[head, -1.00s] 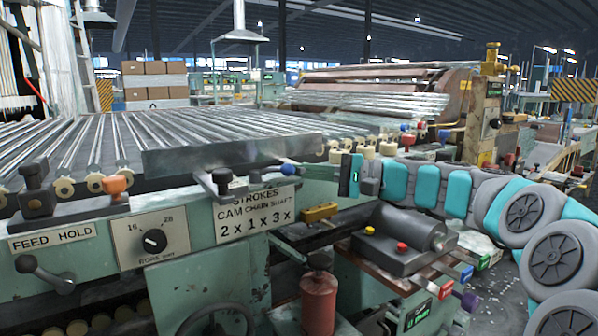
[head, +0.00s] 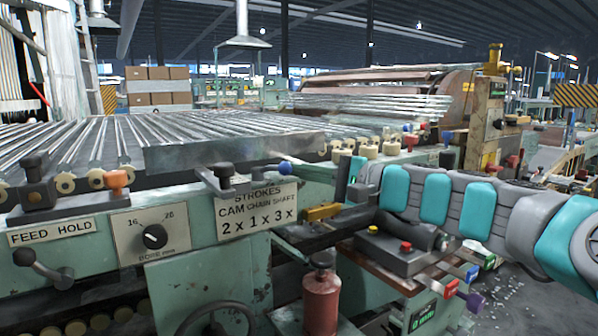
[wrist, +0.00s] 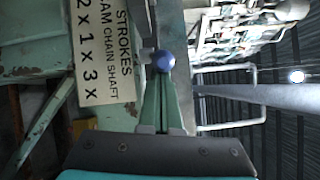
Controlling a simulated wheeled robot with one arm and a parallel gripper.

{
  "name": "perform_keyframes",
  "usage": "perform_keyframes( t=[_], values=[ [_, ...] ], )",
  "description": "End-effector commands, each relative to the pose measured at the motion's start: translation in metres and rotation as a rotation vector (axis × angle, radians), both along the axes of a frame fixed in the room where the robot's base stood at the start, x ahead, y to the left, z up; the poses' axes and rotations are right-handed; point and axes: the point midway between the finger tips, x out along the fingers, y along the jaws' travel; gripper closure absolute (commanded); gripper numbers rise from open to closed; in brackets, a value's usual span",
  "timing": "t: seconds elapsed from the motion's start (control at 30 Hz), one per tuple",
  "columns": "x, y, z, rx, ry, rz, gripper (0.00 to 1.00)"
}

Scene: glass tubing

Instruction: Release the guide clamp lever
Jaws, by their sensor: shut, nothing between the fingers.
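The guide clamp lever is a dark bar with a blue ball knob (head: 285,167) at its right end, on a dark clamp (head: 224,178) at the machine's front edge. The bar lies roughly level in the head view. The blue knob also shows in the wrist view (wrist: 163,62), just past my fingertips. My gripper (wrist: 163,80) is shut and empty, its green fingers together and pointing at the knob. I cannot tell whether they touch it. In the head view my gripper comes in from the right of the knob, its fingertips hard to make out.
A "STROKES CAM CHAIN SHAFT" plate (head: 256,210) sits below the lever. Glass tubes (head: 90,140) lie on rollers behind. A dark knob block (head: 38,190) with an orange knob stands left. A red cylinder (head: 320,300) and a box with buttons (head: 395,248) are below.

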Motion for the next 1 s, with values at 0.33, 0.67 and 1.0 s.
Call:
perform_keyframes(
  t=[0.33,0.67,1.0],
  values=[
    [0.009,-0.008,-0.003,0.000,0.002,-0.001,1.00],
    [0.007,-0.064,-0.010,0.000,-0.001,-0.006,1.00],
    [-0.014,-0.110,-0.012,0.000,0.000,-0.004,1.00]
  ],
)
